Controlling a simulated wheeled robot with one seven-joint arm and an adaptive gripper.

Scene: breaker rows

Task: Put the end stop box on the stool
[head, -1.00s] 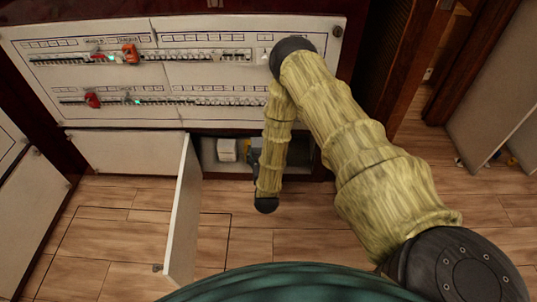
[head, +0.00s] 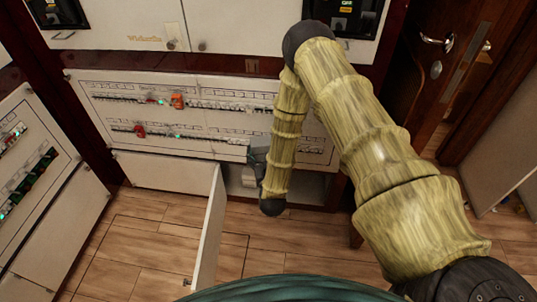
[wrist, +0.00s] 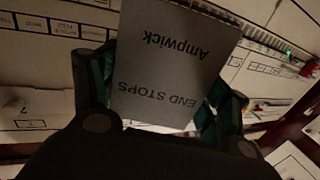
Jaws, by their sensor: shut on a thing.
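The end stop box (wrist: 170,65) is grey, with "END STOPS" and "Ampwick" printed upside down in the wrist view. My gripper (wrist: 163,90) is shut on it, with a green-padded finger at each side. In the head view my gripper (head: 258,154) is in front of the lower breaker row, partly behind my forearm. The held box cannot be made out there. I cannot identify the stool in either view.
A low cupboard stands open under the breaker panel (head: 210,118), with a pale box (head: 249,177) inside. Its white door (head: 208,232) sticks out over the wooden floor (head: 140,235). A dark wooden door (head: 425,75) is at the right.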

